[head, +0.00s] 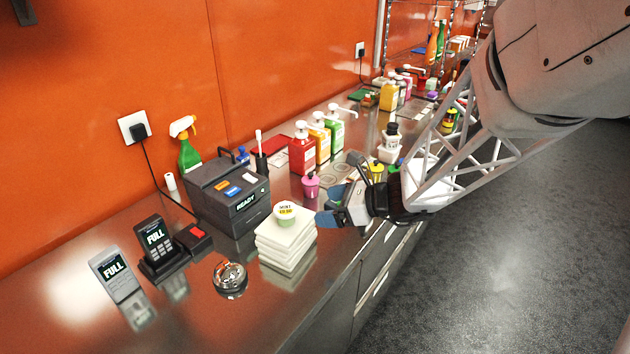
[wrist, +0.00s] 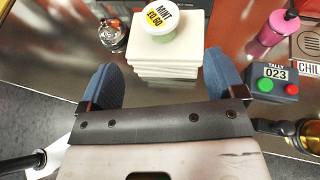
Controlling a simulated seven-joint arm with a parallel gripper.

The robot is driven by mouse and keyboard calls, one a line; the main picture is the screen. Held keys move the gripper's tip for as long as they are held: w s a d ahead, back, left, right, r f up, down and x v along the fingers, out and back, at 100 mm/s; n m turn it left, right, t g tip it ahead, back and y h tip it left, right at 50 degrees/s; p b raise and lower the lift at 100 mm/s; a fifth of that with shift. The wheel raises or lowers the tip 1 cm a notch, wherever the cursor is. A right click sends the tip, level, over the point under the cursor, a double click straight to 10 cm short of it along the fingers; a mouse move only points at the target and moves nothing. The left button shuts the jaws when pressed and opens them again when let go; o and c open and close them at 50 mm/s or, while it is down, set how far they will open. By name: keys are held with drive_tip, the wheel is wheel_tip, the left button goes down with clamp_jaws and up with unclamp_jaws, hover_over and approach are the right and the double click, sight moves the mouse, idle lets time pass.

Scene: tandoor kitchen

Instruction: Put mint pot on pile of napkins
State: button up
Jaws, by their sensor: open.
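The mint pot (head: 285,213) is a small pale-green tub with a round white and yellow label. It sits upright on top of the pile of napkins (head: 286,247), a square white stack on the steel counter. In the wrist view the mint pot (wrist: 160,22) rests toward the far part of the napkins (wrist: 152,54). My gripper (head: 326,220) is at the right of the pile in the head view. In the wrist view its two blue fingers (wrist: 160,82) are spread wide and empty, on the near side of the pile, apart from the pot.
A round metal tin (head: 230,279) stands left of the pile. A dark box printer (head: 230,193) and payment terminals (head: 155,245) stand behind. A pink bottle (head: 310,186) is close beyond the pile. A tally counter (wrist: 274,80) sits right of my gripper. The counter's front edge is near.

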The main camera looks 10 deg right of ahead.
drive_tip(key=shift+s, duration=0.1)
idle(0.4)
drive_tip(key=s+a+r+n+g+h, duration=0.1)
drive_tip(key=s+r+n+g+h, duration=0.1)
drive_tip(key=s+n, duration=0.4)
drive_tip(key=s+a+r+n+g+h, duration=0.1)
drive_tip(key=s+r+n+g+h, duration=0.1)
drive_tip(key=s+n, duration=0.35)
drive_tip(key=s+d+r+n+h, duration=0.5)
drive_tip(key=s+d+n+h, duration=0.2)
drive_tip(key=s+n, duration=0.4)
drive_tip(key=shift+s+d+n+t+h, duration=0.3)
drive_tip(key=shift+s+d+n+h, duration=0.1)
drive_tip(key=shift+h, duration=0.2)
